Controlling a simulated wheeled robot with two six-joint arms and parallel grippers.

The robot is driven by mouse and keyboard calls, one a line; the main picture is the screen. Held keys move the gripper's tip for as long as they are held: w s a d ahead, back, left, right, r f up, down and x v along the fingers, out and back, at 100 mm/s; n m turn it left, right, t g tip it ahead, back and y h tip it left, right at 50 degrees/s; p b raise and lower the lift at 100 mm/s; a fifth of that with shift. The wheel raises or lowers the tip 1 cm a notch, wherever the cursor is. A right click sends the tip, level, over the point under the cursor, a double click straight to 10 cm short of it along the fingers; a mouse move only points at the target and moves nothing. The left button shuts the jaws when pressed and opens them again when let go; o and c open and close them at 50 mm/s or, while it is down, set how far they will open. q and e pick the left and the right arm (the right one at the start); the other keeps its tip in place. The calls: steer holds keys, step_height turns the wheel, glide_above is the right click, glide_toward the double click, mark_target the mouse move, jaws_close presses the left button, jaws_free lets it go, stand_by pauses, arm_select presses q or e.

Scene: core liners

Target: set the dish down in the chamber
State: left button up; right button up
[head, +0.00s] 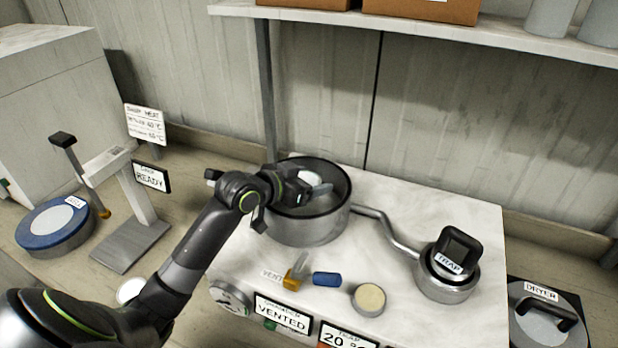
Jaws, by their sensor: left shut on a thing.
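The chamber (307,231) is a round, dark-rimmed metal pot, open at the top, on a white marble-like block. My left gripper (290,190) reaches over its left rim and is shut on a small pale dish (311,179). The dish shows within the chamber's opening, partly hidden by the gripper. I cannot tell whether it touches the chamber floor. My right gripper is not in view.
A pipe joins the chamber to a metal trap (447,285) with a black handle. A valve (293,280), blue cylinder (327,279) and tan-topped disc (368,298) sit in front. A shelf (420,27) runs above. A stand (128,245) is at left.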

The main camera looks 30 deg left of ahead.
arm_select(q)
steer(key=o, duration=1.1)
steer(key=shift+r, duration=0.3)
steer(key=shift+r+p, duration=0.35)
steer(key=shift+r, duration=0.15)
steer(key=b+v, duration=0.1)
steer(key=v, duration=1.1)
steer(key=shift+f, duration=0.15)
